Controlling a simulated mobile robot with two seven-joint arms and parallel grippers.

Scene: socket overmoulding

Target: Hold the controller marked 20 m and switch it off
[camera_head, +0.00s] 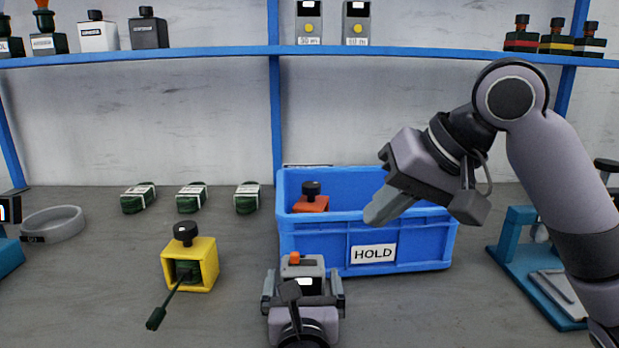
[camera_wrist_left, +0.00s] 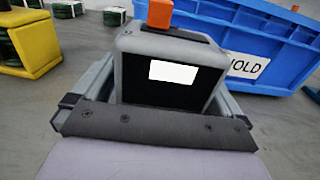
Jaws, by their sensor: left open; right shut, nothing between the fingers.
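A grey controller (camera_head: 302,268) with a dark face, a white screen and an orange switch on top stands upright on the bench, in front of the blue crate. It fills the middle of the left wrist view (camera_wrist_left: 170,72); its marking cannot be read. My left gripper (camera_head: 303,284) is open, with one finger on either side of the controller. My right gripper (camera_head: 374,214) is shut and empty, over the crate's front rim, above and to the right of the controller. The orange switch (camera_wrist_left: 160,13) stands up from the controller's top; its setting is unclear.
A blue crate (camera_head: 427,246) labelled HOLD stands close behind the controller, with an orange block inside. A yellow block (camera_head: 204,258) with a dark cable is to the left. Two similar controllers stand on the shelf (camera_head: 200,56). A teal fixture (camera_head: 513,236) is at right.

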